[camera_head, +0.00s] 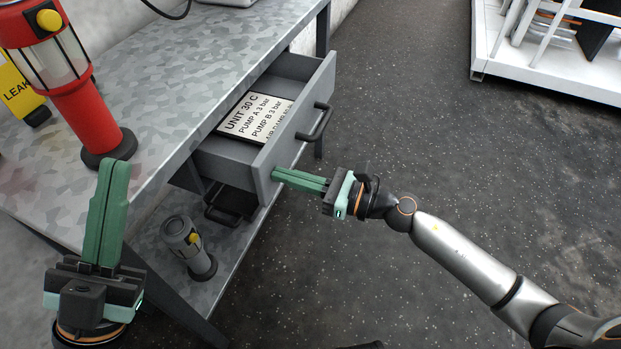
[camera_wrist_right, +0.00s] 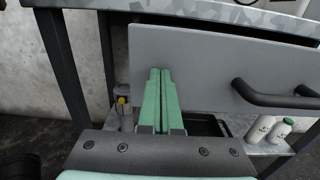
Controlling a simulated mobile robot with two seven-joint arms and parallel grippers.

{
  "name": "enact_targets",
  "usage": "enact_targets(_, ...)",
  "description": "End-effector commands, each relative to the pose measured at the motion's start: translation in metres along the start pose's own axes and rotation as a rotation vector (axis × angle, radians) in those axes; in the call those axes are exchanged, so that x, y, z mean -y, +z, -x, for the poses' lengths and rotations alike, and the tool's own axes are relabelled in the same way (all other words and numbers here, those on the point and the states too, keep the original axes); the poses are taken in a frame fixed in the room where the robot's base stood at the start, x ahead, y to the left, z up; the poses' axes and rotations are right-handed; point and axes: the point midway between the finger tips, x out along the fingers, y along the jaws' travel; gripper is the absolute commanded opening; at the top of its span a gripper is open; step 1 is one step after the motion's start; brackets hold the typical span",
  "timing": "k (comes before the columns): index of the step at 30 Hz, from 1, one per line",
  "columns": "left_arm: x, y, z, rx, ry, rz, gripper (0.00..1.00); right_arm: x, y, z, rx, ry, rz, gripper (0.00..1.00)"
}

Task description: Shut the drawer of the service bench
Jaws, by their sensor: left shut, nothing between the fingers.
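The drawer (camera_head: 266,160) of the grey service bench (camera_head: 185,75) stands pulled out, with a printed plate (camera_head: 253,117) lying inside. Its front panel also fills much of the right wrist view (camera_wrist_right: 205,65), with a black bar handle (camera_head: 315,122) on it. My right gripper (camera_head: 275,173) is shut and empty, its green fingertips at the near end of the drawer front, left of the handle in the wrist view. I cannot tell whether they touch the panel. My left gripper (camera_head: 116,165) is shut and empty, pointing up at the bench's near edge.
A red lantern-like device (camera_head: 70,90) stands on the bench top beside a yellow "LEAK" item (camera_head: 15,90). A grey device (camera_head: 187,245) stands on the lower shelf. The floor right of the bench is clear up to a white platform (camera_head: 540,65).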

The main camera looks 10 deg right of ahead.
Motion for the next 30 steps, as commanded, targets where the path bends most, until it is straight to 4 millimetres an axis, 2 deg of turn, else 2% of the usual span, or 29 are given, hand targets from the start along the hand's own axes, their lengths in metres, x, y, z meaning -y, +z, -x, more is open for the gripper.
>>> enact_targets(1,0.002,-0.002,-0.003,0.001,-0.001,-0.003,0.0,0.0,0.004,-0.013,0.004,0.001,0.001,0.0)
enact_targets(6,0.003,-0.004,-0.004,0.001,-0.002,-0.01,0.0,-0.001,0.003,-0.052,0.004,0.002,0.0,0.0)
enact_targets(15,0.003,-0.002,-0.002,0.003,-0.004,-0.01,0.0,-0.001,0.001,-0.105,0.002,0.002,0.0,0.0)
enact_targets(21,0.002,-0.001,-0.001,0.003,-0.005,-0.007,0.0,0.0,0.0,-0.121,0.0,0.0,0.0,0.0)
enact_targets(30,0.002,-0.001,-0.001,0.003,-0.005,-0.004,0.0,0.0,0.001,-0.126,0.003,-0.002,0.001,0.0)
